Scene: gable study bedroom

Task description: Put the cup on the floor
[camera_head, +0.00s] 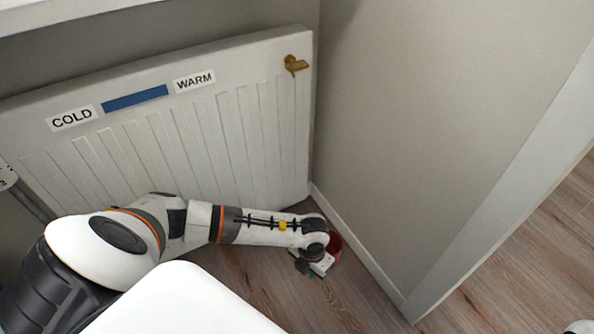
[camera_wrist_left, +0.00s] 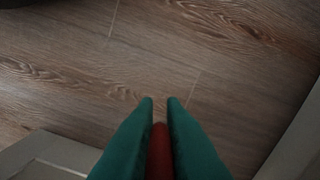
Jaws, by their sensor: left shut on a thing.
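A red cup (camera_head: 335,245) shows partly behind my left wrist, low down in the corner between the radiator and the wall. My left gripper (camera_head: 317,268) is at the end of the arm that reaches across from the left. In the left wrist view its two green fingers (camera_wrist_left: 160,103) are shut on a red strip of the cup (camera_wrist_left: 159,152). Most of the cup is hidden, so I cannot tell whether its base touches the floor. The wooden floor (camera_head: 262,275) lies below and around the gripper.
A white radiator (camera_head: 215,135) with "COLD" and "WARM" labels and a brass valve (camera_head: 295,64) stands behind my arm. A grey wall (camera_head: 430,130) with a white skirting board (camera_head: 352,248) closes the right side. More wooden floor (camera_head: 515,272) lies beyond the wall's end.

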